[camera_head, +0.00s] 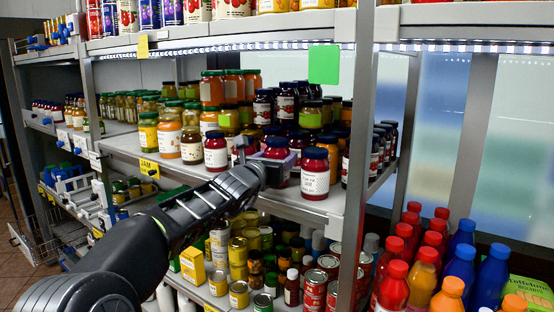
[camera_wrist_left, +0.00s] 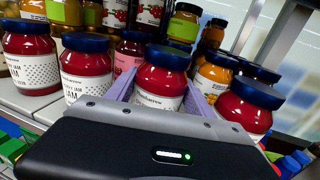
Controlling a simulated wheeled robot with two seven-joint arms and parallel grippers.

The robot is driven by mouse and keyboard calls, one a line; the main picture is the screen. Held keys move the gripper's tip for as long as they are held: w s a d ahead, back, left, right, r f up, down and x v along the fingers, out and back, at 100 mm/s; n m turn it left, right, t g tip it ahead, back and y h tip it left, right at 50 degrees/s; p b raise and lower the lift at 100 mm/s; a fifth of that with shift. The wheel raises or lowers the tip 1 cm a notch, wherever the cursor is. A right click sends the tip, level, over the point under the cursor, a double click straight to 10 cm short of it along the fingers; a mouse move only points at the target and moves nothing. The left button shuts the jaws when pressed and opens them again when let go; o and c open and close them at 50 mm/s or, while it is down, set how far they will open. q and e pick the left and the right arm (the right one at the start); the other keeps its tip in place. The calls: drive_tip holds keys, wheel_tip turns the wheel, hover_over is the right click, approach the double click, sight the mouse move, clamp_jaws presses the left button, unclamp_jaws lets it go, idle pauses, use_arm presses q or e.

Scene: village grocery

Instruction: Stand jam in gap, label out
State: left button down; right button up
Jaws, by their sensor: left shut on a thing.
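My left gripper (camera_head: 278,164) reaches in at the front of the middle shelf, its purple fingers either side of a red jam jar (camera_head: 277,144) with a dark blue lid. In the left wrist view the gripper (camera_wrist_left: 162,98) is shut on this jar (camera_wrist_left: 163,72). The jar looks upright, and its pale label faces the wrist. A similar jam jar (camera_head: 315,173) stands to its right, label outward; two more (camera_wrist_left: 86,68) (camera_wrist_left: 30,55) stand to its left. The held jar's base is hidden, so I cannot tell whether it touches the shelf. My right gripper is not in view.
Rows of jars (camera_head: 287,104) stand close behind. The shelf's front edge (camera_head: 295,207) runs below my gripper, and an upright post (camera_head: 356,140) stands to the right. The lower shelf holds cans (camera_head: 314,288); bottles (camera_head: 393,284) stand at lower right.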

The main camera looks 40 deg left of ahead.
use_arm(q)
drive_tip(key=shift+f+b, duration=0.3)
drive_tip(key=shift+b, duration=0.2)
drive_tip(key=c, duration=0.6)
unclamp_jaws()
drive_tip(key=o, duration=0.3)
drive_tip(key=shift+f, duration=0.2)
drive_tip(key=shift+s, duration=0.3)
drive_tip(key=b+v, duration=0.1)
drive_tip(key=v, duration=0.6)
drive_tip(key=shift+s+d+r, duration=0.1)
